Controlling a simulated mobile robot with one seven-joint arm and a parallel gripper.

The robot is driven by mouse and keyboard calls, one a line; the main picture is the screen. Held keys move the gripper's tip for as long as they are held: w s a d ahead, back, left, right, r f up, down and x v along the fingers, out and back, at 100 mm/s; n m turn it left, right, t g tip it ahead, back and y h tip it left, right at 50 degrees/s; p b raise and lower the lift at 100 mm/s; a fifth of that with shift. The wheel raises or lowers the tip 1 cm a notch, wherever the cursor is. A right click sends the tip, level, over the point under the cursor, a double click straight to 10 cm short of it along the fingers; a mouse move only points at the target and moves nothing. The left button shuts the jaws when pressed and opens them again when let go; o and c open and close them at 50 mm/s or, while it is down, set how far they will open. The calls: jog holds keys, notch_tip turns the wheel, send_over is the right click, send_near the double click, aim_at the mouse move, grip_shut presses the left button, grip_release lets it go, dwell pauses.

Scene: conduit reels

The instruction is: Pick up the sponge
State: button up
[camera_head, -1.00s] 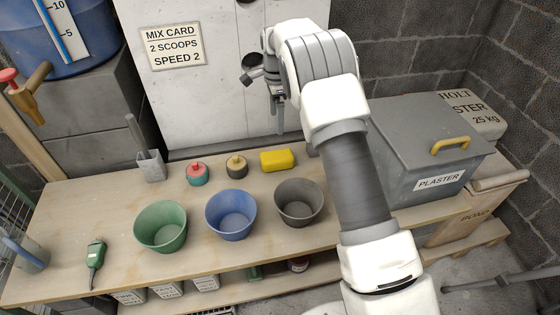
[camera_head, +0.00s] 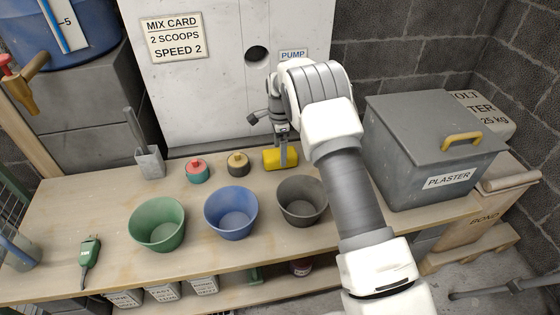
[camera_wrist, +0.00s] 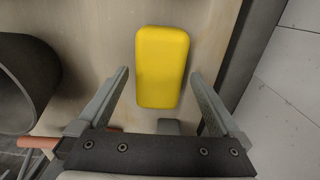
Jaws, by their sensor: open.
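The yellow sponge (camera_head: 272,159) lies on the wooden workbench near the back, behind the grey bucket. In the wrist view the sponge (camera_wrist: 162,66) lies lengthwise, ahead of and between the lines of the two fingers. My gripper (camera_head: 283,157) is above the bench at the sponge, and one finger covers part of it in the head view. In the wrist view my gripper (camera_wrist: 160,82) is open, with a finger on either side and clear gaps to the sponge. I cannot tell how high the fingertips are above the bench.
The grey bucket (camera_head: 301,201) stands in front of the sponge, beside blue (camera_head: 231,214) and green (camera_head: 157,224) buckets. A dark-and-yellow round item (camera_head: 238,164) and a red-and-teal one (camera_head: 198,170) sit left of it. The plaster bin (camera_head: 430,150) stands right. A panel rises behind.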

notch_tip(320, 180, down, 3)
jog(key=shift+r+b, duration=0.1)
jog(key=shift+b, duration=0.2)
jog(key=shift+c, duration=0.2)
jog(key=c, duration=1.3)
jog(key=shift+c, duration=0.2)
jog(key=shift+r, duration=0.1)
notch_tip(320, 180, up, 4)
jog(key=shift+r+p, duration=0.2)
jog(key=shift+p, duration=0.85)
jog(key=s+d+r+p, duration=0.2)
jog(key=s+d+r, duration=0.4)
jog(key=s+d, duration=0.2)
jog(key=shift+d+r+p, duration=0.2)
jog(key=shift+d+p, duration=0.15)
